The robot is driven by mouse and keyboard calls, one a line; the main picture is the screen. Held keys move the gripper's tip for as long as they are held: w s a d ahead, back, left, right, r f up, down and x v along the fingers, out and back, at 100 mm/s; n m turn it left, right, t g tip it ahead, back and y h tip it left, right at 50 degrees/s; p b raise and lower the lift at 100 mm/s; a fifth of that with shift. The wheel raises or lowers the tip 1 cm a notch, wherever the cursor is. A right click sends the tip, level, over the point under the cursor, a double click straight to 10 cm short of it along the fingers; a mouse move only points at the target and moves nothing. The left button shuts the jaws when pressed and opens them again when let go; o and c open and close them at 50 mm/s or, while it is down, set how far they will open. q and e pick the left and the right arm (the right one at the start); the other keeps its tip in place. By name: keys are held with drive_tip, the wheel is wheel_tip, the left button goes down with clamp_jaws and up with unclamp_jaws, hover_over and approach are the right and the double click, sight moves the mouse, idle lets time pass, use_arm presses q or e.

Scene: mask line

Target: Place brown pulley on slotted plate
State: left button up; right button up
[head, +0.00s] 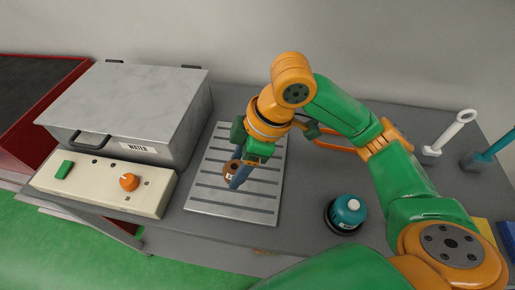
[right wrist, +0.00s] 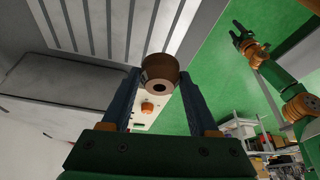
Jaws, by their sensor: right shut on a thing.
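The brown pulley (head: 230,169) is gripped between the blue-grey fingers of my right gripper (head: 238,178). In the right wrist view the pulley (right wrist: 160,72) sits at the fingertips, its round face and dark centre hole turned towards the camera. The slotted plate (head: 215,206) is a light grey panel with several dark slots, lying on the counter. In the head view the pulley appears over its middle left part; I cannot tell the exact gap. The plate (right wrist: 120,25) also shows behind the pulley in the right wrist view. There my left gripper (right wrist: 237,31) is far off, empty and open.
A metal water box (head: 135,105) and a cream control panel (head: 100,183) with an orange knob stand left of the plate. A teal round object (head: 346,212) stands to the right. A white ring-handled tool (head: 452,135) is further right. The counter before the plate is clear.

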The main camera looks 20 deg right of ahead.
drive_tip(key=w+d+f, duration=0.1)
drive_tip(key=w+f, duration=0.1)
drive_tip(key=w, duration=0.1)
drive_tip(key=w+d+f, duration=0.1)
drive_tip(key=w+f, duration=0.2)
drive_tip(key=w+d+f+p, duration=0.1)
drive_tip(key=w+d+f, duration=0.1)
drive_tip(key=shift+w+f, duration=0.35)
drive_tip(key=shift+w, duration=0.05)
wheel_tip(320, 180, down, 3)
drive_tip(key=shift+w+d+r+p, duration=0.1)
drive_tip(key=shift+w+r+p, duration=0.1)
drive_tip(key=shift+p, duration=0.4)
drive_tip(key=shift+s+f, duration=0.1)
drive_tip(key=shift+f, duration=0.4)
drive_tip(key=o, duration=1.4)
drive_tip(key=shift+f, duration=0.1)
drive_tip(key=b+v, duration=0.1)
drive_tip(key=v, duration=1.1)
